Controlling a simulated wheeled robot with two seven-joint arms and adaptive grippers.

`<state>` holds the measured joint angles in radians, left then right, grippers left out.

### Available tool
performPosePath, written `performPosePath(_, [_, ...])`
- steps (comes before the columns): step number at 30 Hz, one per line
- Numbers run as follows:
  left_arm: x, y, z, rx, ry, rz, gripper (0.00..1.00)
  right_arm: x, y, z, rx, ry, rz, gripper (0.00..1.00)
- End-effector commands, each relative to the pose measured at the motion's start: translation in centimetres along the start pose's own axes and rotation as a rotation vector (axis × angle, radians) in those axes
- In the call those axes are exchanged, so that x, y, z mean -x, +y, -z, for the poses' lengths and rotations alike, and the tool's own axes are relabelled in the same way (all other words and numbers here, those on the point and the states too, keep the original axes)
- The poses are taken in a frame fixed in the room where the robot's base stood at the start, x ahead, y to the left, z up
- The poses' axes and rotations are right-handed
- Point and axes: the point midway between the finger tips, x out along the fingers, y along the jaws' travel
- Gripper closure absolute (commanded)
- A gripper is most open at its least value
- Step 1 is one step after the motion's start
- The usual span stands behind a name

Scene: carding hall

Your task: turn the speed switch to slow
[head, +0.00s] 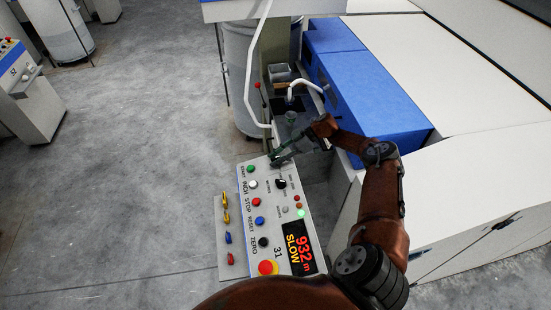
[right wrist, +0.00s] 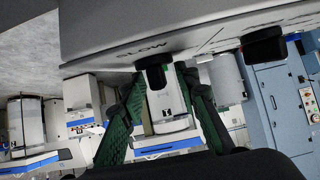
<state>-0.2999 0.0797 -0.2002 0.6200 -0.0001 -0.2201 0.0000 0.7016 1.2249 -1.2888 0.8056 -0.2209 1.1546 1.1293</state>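The panel's lit display (head: 299,247) reads 932 m and SLOW. My right gripper (head: 272,162) is at the panel's top edge, just above the knob in the head view. In the right wrist view its two green fingers are spread, and a black knob (right wrist: 155,76) near a SLOW label shows between their tips; I cannot tell whether they touch it. My left gripper is not in view.
Coloured buttons, among them a red stop mushroom (head: 268,267), crowd the panel around the knob. Several coloured pieces (head: 226,218) line a side strip at its left. A blue and white machine (head: 365,95) stands right of my right arm. Grey floor lies open at left.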

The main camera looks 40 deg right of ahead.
Motion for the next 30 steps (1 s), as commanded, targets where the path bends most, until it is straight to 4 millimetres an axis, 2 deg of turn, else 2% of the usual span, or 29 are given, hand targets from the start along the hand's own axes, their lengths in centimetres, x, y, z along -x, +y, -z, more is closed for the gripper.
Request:
performPosePath(5, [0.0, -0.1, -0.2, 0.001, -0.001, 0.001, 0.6, 0.3, 0.1, 0.0, 0.0, 0.0, -0.001, 0.71])
performPosePath(8, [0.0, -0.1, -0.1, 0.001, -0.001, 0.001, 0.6, 1.3, 0.1, 0.0, 0.0, -0.001, -0.001, 0.71])
performPosePath(21, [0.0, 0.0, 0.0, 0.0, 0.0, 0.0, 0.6, 9.8, 0.1, -0.1, 0.0, -0.001, -0.002, 0.71])
performPosePath(25, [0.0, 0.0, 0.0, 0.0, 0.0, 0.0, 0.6, 11.3, 0.0, -0.1, 0.0, 0.0, -0.001, 0.71])
performPosePath(30, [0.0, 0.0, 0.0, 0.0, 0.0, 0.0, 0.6, 12.1, 0.0, -0.1, 0.0, 0.0, -0.001, 0.71])
